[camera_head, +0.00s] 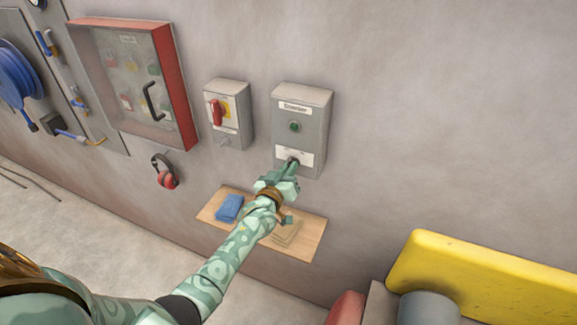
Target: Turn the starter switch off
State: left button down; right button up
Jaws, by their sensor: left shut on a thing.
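The starter box (316,136) is a grey box on the wall, labelled at its top, with a green round button or lamp (295,127) in its middle. A white plate (306,157) sits on its lower front. My left gripper (291,164) is at that plate, shut on the starter switch, a small dark knob that its fingers mostly hide. I cannot tell which way the switch points. My right gripper is not in view.
A grey box with a red handle (216,112) hangs just left. A wooden shelf (309,241) with a blue cloth (229,208) lies below. A yellow guard (480,278) stands lower right.

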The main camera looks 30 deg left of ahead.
pick_arm(q)
jog(key=shift+n, duration=1)
jog(key=shift+p, duration=0.3)
jog(key=c, duration=1.5)
grip_release()
jog(key=shift+o, duration=0.2)
jog(key=s, duration=1.6)
jog(key=shift+s+d, duration=0.15)
jog(key=shift+d, duration=0.25)
